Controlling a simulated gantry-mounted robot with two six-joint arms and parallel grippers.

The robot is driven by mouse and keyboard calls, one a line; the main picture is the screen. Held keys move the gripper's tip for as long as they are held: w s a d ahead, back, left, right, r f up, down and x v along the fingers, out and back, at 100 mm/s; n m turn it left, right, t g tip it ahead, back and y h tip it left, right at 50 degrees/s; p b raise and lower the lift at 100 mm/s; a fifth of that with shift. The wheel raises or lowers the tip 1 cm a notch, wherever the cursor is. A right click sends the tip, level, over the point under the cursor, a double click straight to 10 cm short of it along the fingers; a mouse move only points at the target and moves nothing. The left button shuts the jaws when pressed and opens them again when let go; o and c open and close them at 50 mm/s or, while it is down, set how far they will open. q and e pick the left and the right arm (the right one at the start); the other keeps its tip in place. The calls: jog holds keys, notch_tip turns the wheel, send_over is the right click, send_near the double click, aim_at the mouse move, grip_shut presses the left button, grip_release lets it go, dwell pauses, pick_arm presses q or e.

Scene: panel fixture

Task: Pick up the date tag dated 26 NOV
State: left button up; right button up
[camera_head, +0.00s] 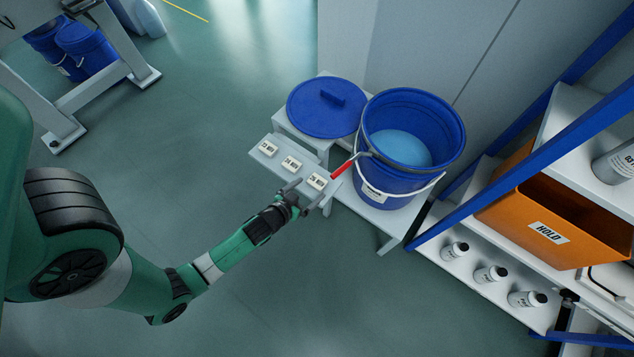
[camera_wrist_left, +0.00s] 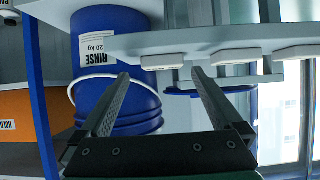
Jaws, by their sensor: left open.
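Three white date tags lie in a row on a narrow pale ledge (camera_head: 300,175). The end tag (camera_head: 317,181), nearest the blue bucket, has small print ending in NOV; I cannot read its day surely. The middle tag (camera_head: 291,163) and far tag (camera_head: 269,148) lie up and left of it. My left gripper (camera_head: 309,194) is open and empty, close to the end tag, with its fingers either side of that end of the ledge. In the left wrist view the end tag (camera_wrist_left: 178,62) shows edge-on just beyond the fingertips (camera_wrist_left: 160,74), nearer the right finger. My right gripper is out of view.
A blue bucket (camera_head: 398,187) labelled RINSE with a red-handled tool stands right beside the tags. A blue lid (camera_head: 315,115) lies on a stand behind. A shelf with an orange HOLD bin (camera_head: 500,215) and white bottles (camera_head: 490,274) stands at right.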

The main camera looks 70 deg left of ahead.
aim_at(317, 181)
pick_arm(q)
jog(key=x, duration=0.1)
jog(key=b+x, duration=0.1)
jog(key=x, duration=0.2)
jog(key=shift+w+a+r, duration=0.15)
jog(key=shift+w+a, duration=0.05)
jog(key=shift+a, duration=0.2)
jog(key=shift+s+d, duration=0.1)
jog(key=shift+s, duration=0.05)
jog(key=shift+c, duration=0.4)
jog(key=c, duration=1.2)
